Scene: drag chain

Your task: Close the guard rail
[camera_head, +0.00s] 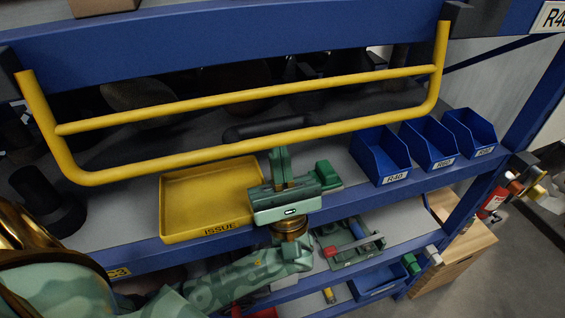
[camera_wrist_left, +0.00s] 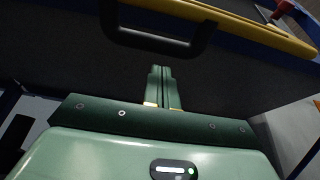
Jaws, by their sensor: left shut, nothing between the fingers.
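The yellow guard rail (camera_head: 215,150) is a U-shaped tube frame with a middle bar, its two arms meeting black mounts on the blue beam. It hangs tilted across the front of the shelf, its lower bar above the shelf surface. A black handle (camera_head: 272,127) sits along its lower part, and a black handle also shows in the left wrist view (camera_wrist_left: 158,42). My left gripper (camera_head: 280,152) is shut and empty, just in front of and below the handle. In the left wrist view its fingertips (camera_wrist_left: 160,68) point at the handle; contact is not clear. My right gripper is not in view.
A yellow tray (camera_head: 208,203) marked ISSUE stands on the grey shelf left of my gripper. Several blue bins (camera_head: 380,155) stand at right. Black parts (camera_head: 48,200) stand at left. A lower shelf holds a tool tray (camera_head: 348,243). The blue beam (camera_head: 230,40) crosses above.

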